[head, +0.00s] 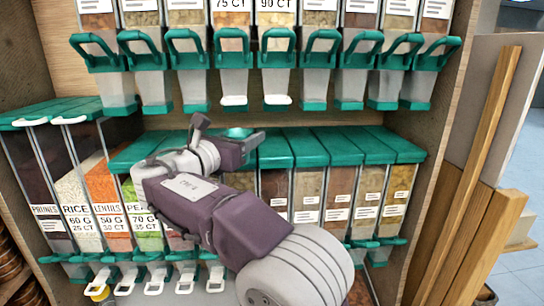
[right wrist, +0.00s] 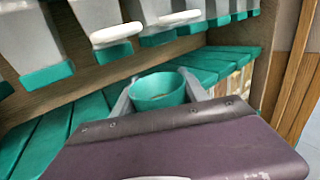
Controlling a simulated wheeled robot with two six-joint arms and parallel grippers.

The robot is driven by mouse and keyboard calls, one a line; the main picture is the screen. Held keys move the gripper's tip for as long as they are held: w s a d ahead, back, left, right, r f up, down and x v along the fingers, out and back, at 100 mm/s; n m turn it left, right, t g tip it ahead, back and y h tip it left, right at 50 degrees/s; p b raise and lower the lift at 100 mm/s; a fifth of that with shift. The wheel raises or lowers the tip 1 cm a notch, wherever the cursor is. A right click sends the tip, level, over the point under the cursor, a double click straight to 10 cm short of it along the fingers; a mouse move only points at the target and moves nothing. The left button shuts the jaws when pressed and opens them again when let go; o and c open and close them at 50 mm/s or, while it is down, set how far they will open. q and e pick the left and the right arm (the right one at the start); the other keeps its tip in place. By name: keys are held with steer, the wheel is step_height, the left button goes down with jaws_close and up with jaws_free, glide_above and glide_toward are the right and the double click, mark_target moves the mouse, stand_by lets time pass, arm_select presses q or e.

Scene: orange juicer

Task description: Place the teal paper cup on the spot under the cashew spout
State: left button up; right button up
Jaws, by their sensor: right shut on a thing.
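The teal paper cup (right wrist: 157,90) is upright between the fingers of my right gripper (right wrist: 160,98) in the right wrist view, its open rim showing. In the head view only the teal rim of the cup (head: 238,133) shows past my right gripper (head: 230,142), which is shut on it. The cup is in front of the bin rack, above the lower row's lids and below the upper row of spouts. Two upper spouts have white tips, one (head: 233,100) under a 75 CT label and one (head: 277,99) under a 90 CT label. I cannot read which is cashew. My left gripper is out of view.
Upper dispensers with teal handles (head: 322,42) hang just above the cup. Teal-lidded lower bins (head: 352,147) stand below. A lower left bin reads LENTILS (head: 108,200). The rack's wooden side (head: 435,170) bounds the right. Small white levers (head: 155,280) stick out at bottom left.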

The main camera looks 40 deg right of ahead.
steer(key=p+x, duration=0.2)
steer(key=x, duration=0.6)
steer(key=p+x, duration=0.3)
steer(key=x, duration=0.5)
steer(key=shift+r, duration=0.2)
steer(key=shift+d, duration=0.2)
steer(key=shift+d+r+p, duration=0.15)
steer(key=shift+d+p, duration=0.2)
steer(key=shift+p, duration=0.2)
steer(key=f, duration=0.3)
steer(key=shift+w+d+f+p, duration=0.3)
steer(key=shift+d+f, duration=0.05)
steer(key=shift+f, duration=0.15)
steer(key=shift+a, duration=0.1)
